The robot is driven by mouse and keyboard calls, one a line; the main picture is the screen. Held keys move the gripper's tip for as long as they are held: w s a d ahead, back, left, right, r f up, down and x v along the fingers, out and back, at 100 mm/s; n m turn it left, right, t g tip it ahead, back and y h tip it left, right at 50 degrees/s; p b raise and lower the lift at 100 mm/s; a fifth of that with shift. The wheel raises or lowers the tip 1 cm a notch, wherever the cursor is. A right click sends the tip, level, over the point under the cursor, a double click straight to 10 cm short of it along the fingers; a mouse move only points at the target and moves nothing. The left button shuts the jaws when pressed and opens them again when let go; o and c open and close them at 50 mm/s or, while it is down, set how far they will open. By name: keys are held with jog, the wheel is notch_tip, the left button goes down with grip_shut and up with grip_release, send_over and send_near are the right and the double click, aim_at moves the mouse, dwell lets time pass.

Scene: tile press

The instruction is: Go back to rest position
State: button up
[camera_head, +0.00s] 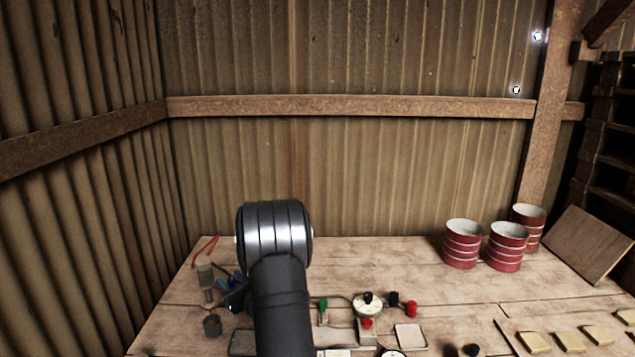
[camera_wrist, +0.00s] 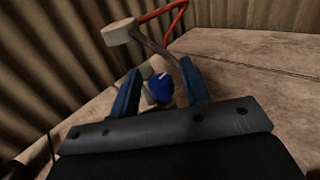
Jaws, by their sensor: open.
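My gripper (camera_wrist: 160,70) shows in the wrist view with two blue fingers spread apart and no object clearly held between them. A blue piece (camera_wrist: 160,88) shows in the gap between the fingers; I cannot tell what it is. In the head view my arm hides most of the gripper, and only blue parts (camera_head: 232,283) show to its left. A grey cylinder (camera_head: 205,272) with a red hose (camera_head: 204,248) stands left of it. The wrist view shows a pale round head (camera_wrist: 120,31) on a rod beyond the fingers, with the red hose behind.
Three red cans (camera_head: 462,245) stand at the back right of the wooden table (camera_head: 370,262), near a leaning board (camera_head: 585,245). A gauge (camera_head: 367,306), coloured knobs and a pale tile (camera_head: 410,336) lie right of my arm. Several yellow tiles (camera_head: 568,339) lie front right. Corrugated walls enclose the back and left.

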jog(key=v, duration=1.8)
jog(key=x, duration=1.8)
jog(key=shift+w+a, duration=0.15)
jog(key=shift+w, duration=0.05)
jog(key=shift+n+g+y, duration=0.3)
jog(key=shift+g, duration=0.1)
jog(key=shift+s+n+g+y, duration=0.1)
jog(key=shift+n+g+y, duration=1.65)
jog(key=shift+g, duration=0.65)
jog(key=s+d, duration=0.3)
jog(key=d, duration=0.4)
jog(key=s+d+t, duration=0.1)
jog(key=s+d, duration=0.3)
jog(key=d, duration=0.3)
jog(key=shift+s+d+r, duration=0.25)
jog(key=shift+d+r, duration=0.05)
